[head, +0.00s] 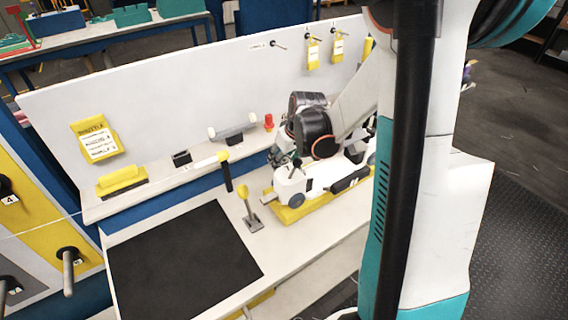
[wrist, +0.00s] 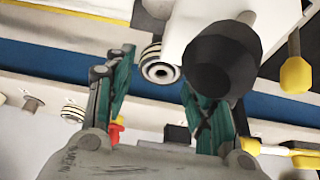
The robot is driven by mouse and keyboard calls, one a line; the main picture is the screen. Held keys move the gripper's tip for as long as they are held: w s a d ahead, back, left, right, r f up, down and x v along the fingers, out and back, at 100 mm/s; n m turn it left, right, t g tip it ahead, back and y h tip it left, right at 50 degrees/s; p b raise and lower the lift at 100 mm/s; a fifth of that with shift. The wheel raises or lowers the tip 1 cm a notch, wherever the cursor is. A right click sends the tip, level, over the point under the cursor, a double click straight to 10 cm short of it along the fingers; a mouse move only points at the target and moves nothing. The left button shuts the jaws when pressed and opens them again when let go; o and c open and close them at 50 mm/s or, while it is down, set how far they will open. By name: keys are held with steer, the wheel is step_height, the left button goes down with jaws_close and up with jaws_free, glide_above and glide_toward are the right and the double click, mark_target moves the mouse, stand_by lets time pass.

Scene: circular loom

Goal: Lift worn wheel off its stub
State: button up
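The white shuttle (head: 318,178) lies on a yellow base on the bench; part of its white body (wrist: 195,18) also shows at the top of the wrist view. A small wheel (wrist: 160,72) with dark and pale rings sits at the shuttle's side there. I cannot tell from its look how worn it is. A blue-grey wheel (head: 295,199) shows on the shuttle's near side. My gripper (wrist: 158,75) is open, its teal fingers apart, with the small wheel in the gap between them in the picture. Contact is not visible. In the head view my gripper (head: 282,157) is at the shuttle's far left end, partly hidden by my arm.
A dark knob (wrist: 222,62) stands close by the right finger. A grey holder (head: 232,133) with pale wheels, a red knob (head: 268,121) and a black block (head: 181,158) are on the shelf. A yellow-topped lever (head: 246,200) stands left of the shuttle. The black mat (head: 185,262) is clear.

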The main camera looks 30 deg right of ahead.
steer(key=c, duration=0.7)
steer(key=shift+r+p, duration=0.4)
steer(key=shift+r, duration=0.2)
steer(key=shift+r+p, duration=1.1)
steer(key=shift+r, duration=0.55)
steer(key=shift+w, duration=0.1)
